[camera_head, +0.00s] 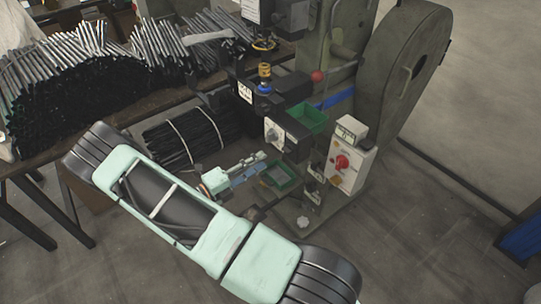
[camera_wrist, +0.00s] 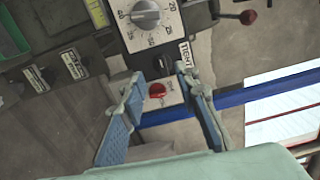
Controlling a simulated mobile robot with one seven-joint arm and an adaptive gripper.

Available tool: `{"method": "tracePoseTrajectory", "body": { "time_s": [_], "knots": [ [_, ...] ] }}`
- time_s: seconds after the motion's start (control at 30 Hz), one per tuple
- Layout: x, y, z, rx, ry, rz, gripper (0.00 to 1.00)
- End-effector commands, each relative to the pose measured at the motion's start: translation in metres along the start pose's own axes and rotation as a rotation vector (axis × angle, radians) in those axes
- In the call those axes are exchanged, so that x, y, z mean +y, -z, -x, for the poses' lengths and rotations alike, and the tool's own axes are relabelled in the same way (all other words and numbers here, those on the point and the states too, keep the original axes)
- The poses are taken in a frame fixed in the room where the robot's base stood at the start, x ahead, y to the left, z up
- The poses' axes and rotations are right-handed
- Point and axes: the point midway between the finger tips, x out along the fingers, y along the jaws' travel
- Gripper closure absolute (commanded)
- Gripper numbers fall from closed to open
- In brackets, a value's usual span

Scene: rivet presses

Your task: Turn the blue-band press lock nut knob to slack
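In the wrist view a black knob (camera_wrist: 163,63) sits below a numbered dial (camera_wrist: 145,16), beside a white label reading TIGHT (camera_wrist: 187,54). A red round knob (camera_wrist: 157,90) on a pale plate shows below it, between my fingers. A blue band (camera_wrist: 240,98) crosses behind; the blue band (camera_head: 336,98) also shows on the press (camera_head: 342,55) in the head view. My gripper (camera_wrist: 157,77) is open and empty, its tips just short of the black knob in the picture; I cannot tell whether they touch anything. In the head view my gripper (camera_head: 254,165) is near the press front.
A control box (camera_head: 349,165) with a red knob stands right of the press front. Green bins (camera_head: 306,119) sit on the press. A table with metal rods (camera_head: 80,75) stands at the left. A bundle of black rods (camera_head: 190,138) lies near my arm.

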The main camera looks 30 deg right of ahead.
Motion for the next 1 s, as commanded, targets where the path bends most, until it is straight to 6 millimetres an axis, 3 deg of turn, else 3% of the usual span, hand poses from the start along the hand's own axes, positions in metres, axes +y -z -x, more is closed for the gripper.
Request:
{"method": "tracePoseTrajectory", "body": {
  "time_s": [0.23,0.8,0.9,1.0],
  "knots": [
    [0.000,0.000,0.029,0.000,-0.001,0.001,0.71],
    [-0.001,0.000,0.030,0.002,0.000,-0.003,0.71],
    [-0.012,-0.002,0.024,0.023,0.009,-0.049,0.71],
    [-0.041,-0.002,0.007,0.083,0.035,-0.167,0.71]
  ]
}}
